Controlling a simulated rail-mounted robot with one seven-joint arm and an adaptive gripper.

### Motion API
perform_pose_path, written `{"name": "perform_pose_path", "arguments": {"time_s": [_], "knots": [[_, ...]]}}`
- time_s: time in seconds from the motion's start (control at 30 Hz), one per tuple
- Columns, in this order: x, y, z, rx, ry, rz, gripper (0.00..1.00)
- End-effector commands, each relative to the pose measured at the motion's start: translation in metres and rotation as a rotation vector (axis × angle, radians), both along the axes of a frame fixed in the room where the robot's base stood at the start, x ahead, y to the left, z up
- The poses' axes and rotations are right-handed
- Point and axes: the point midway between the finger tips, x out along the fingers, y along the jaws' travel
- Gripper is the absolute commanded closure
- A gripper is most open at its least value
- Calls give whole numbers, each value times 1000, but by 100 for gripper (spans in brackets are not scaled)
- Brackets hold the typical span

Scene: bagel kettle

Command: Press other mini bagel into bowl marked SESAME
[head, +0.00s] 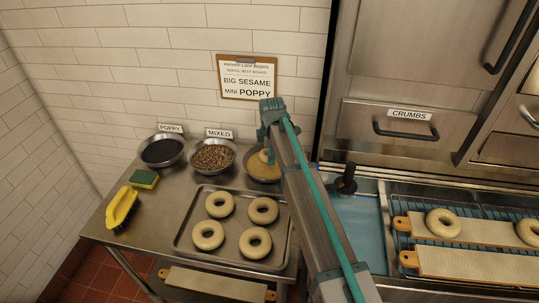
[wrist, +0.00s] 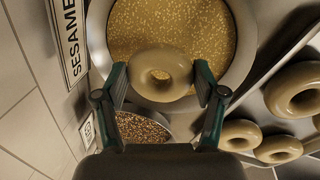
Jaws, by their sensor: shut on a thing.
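My gripper (wrist: 161,82) is shut on a plain pale bagel (wrist: 160,57), its two fingers on opposite sides of the ring. The bagel is over the bowl marked SESAME (wrist: 247,50), which holds yellowish seeds (wrist: 165,22). I cannot tell whether the bagel touches the seeds. The SESAME label (wrist: 70,40) stands beside the bowl. In the head view my arm covers part of the sesame bowl (head: 254,174) and its label, and only a little of the held bagel shows.
Bowls marked POPPY (head: 162,150) and MIXED (head: 212,158) stand left of it. A tray (head: 183,240) with several plain bagels lies in front. A yellow brush (head: 122,208) and sponge (head: 144,179) are at left. A wall sign (head: 248,78) reads BIG SESAME, MINI POPPY. Boards with bagels (head: 443,222) lie at right.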

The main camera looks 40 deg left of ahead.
Motion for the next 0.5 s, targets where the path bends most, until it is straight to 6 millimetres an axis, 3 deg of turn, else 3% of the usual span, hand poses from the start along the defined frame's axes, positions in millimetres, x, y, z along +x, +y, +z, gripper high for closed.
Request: {"name": "perform_pose_path", "arguments": {"time_s": [0.5], "knots": [[0,0,40,0,0,0,64]]}}
